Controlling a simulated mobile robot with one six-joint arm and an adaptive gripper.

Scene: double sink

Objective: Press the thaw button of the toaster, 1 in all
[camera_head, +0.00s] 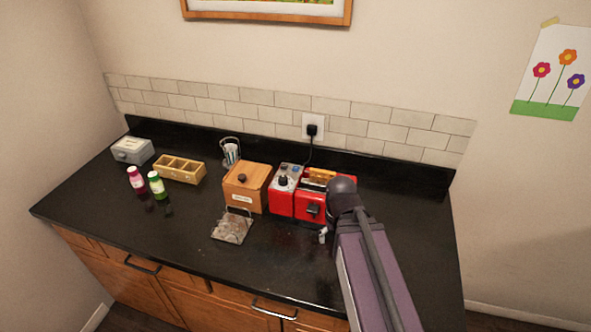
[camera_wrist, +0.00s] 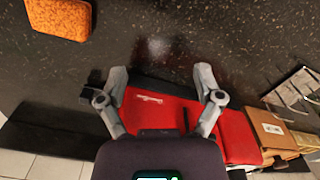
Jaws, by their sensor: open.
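The red toaster (camera_head: 312,208) stands on the black counter, with browned bread (camera_head: 322,175) showing at its top and a dark lever on its front. To its left is a red section with a grey top and a dark knob (camera_head: 283,181). I cannot make out which control is the thaw button. My gripper (camera_wrist: 160,72) is open and empty, its fingers apart above the toaster's red body (camera_wrist: 160,103) in the wrist view. In the head view my arm hides the toaster's right end and most of the gripper; one grey fingertip shows in front of the toaster.
Two bottles, a divided wooden tray (camera_head: 180,169) and a grey box stand farther left. An orange-brown block (camera_wrist: 58,18) lies on the counter. The front counter is mostly clear.

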